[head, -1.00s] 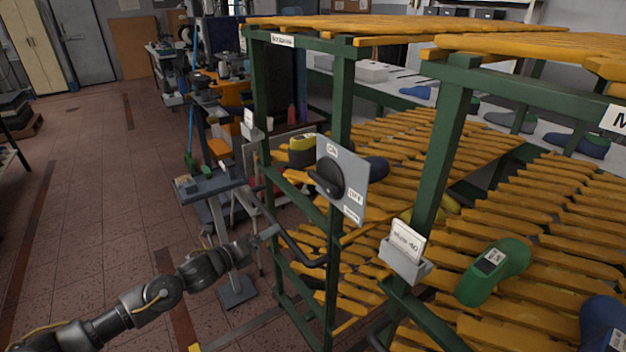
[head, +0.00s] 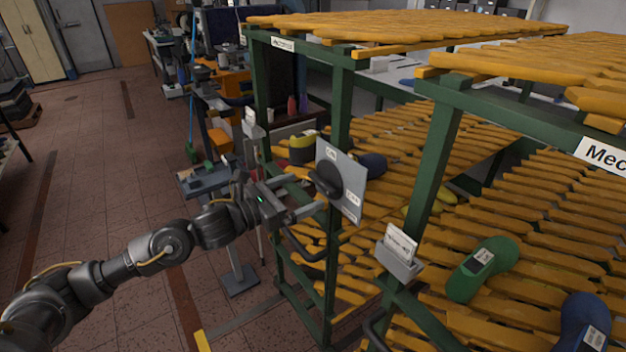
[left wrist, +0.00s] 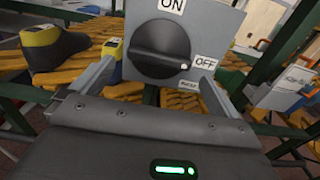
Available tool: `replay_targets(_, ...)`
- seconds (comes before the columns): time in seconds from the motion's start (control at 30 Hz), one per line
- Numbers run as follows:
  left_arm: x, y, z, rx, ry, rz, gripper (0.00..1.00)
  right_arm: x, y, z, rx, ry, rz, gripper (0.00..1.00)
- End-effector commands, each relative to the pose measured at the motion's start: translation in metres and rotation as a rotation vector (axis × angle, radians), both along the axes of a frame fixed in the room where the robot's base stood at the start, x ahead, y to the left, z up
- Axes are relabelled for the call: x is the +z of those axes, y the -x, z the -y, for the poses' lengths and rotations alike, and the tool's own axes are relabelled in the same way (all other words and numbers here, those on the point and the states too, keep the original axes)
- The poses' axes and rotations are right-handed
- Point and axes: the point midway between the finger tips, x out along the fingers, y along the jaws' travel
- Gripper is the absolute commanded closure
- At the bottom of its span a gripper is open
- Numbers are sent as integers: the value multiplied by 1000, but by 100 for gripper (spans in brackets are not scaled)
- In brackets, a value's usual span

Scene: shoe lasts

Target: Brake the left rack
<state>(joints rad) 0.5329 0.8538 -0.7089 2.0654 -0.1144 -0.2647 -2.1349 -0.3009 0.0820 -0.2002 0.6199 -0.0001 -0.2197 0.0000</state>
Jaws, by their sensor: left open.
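The left rack (head: 340,108) has a green frame and orange slats. On its front post a grey switch plate (head: 352,207) carries a black rotary knob (head: 328,180). In the left wrist view the knob (left wrist: 160,47) has its ridge slanting right, its white dot between the OFF label (left wrist: 206,62) and a smaller label (left wrist: 189,84) below. The ON label (left wrist: 171,5) is at the top. My left gripper (head: 312,196) is open, just in front of the plate. Its fingers lie left and right of the knob in the wrist view, apparently not touching it. My right gripper is not in view.
A second rack stands at right with a green shoe last (head: 484,268), a blue last (head: 582,325) and a card holder (head: 400,254). A dark push handle (head: 303,246) lies below the gripper. A yellow-and-black last (left wrist: 53,45) sits behind the plate.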

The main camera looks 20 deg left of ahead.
Motion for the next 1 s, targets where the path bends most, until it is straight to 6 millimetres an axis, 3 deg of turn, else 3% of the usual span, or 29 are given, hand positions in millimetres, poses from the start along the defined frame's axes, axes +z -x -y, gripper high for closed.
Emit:
replay_targets(0.27, 2, -28, 23, 1, 1, -1, 0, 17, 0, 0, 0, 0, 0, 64)
replay_targets(0.63, -1, -33, 27, 0, -1, -1, 0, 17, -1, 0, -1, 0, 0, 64)
replay_targets(0.9, 0, -33, 27, 0, -1, -1, 32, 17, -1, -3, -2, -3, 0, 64)
replay_targets(1.0, -1, -33, 27, 0, 1, -2, 32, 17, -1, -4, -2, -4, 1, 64)
